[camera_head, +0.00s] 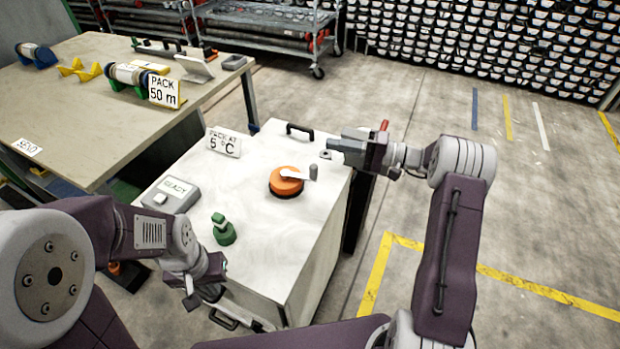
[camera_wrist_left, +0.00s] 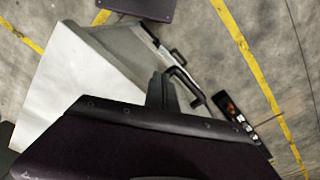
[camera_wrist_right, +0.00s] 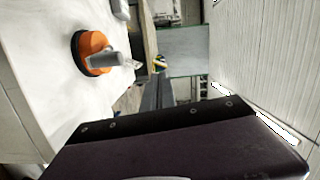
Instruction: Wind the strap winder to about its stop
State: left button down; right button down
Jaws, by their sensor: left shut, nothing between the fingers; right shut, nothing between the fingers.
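The strap winder is an orange round knob (camera_head: 285,182) with a white crank arm and an upright grey handle (camera_head: 313,173). It sits on top of the white cabinet (camera_head: 245,250). In the right wrist view the orange knob (camera_wrist_right: 92,52) is at the upper left, its grey handle pointing right. My right gripper (camera_head: 328,154) is shut and empty, beyond and right of the handle, apart from it. My left gripper (camera_head: 190,300) is shut and empty, low by the cabinet's near left side; its fingers show in the left wrist view (camera_wrist_left: 160,88).
A grey box reading READY (camera_head: 172,194), a green knob (camera_head: 223,230) and a sign reading PACK AT 5 °C (camera_head: 223,142) stand on the cabinet top. A black handle (camera_head: 299,130) is at its far edge. A table (camera_head: 80,120) with rolls is at left. Floor at right is clear.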

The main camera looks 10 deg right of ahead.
jog(key=d+f+m+t+h+b, duration=0.1)
jog(key=d+f+m+t, duration=0.15)
jog(key=d+f, duration=0.45)
jog(key=shift+g, duration=0.35)
jog(key=x, duration=0.6)
jog(key=s+f+x, duration=0.1)
jog(key=x, duration=0.2)
jog(key=shift+w+a+f, duration=0.1)
jog(key=shift+w+a, duration=0.15)
jog(key=shift+a, duration=0.4)
jog(key=shift+s+a, duration=0.3)
jog(key=shift+s, duration=0.3)
jog(key=shift+s+a, duration=0.3)
jog(key=shift+s, duration=0.3)
jog(key=shift+s+a, duration=0.15)
jog(key=shift+s, duration=0.4)
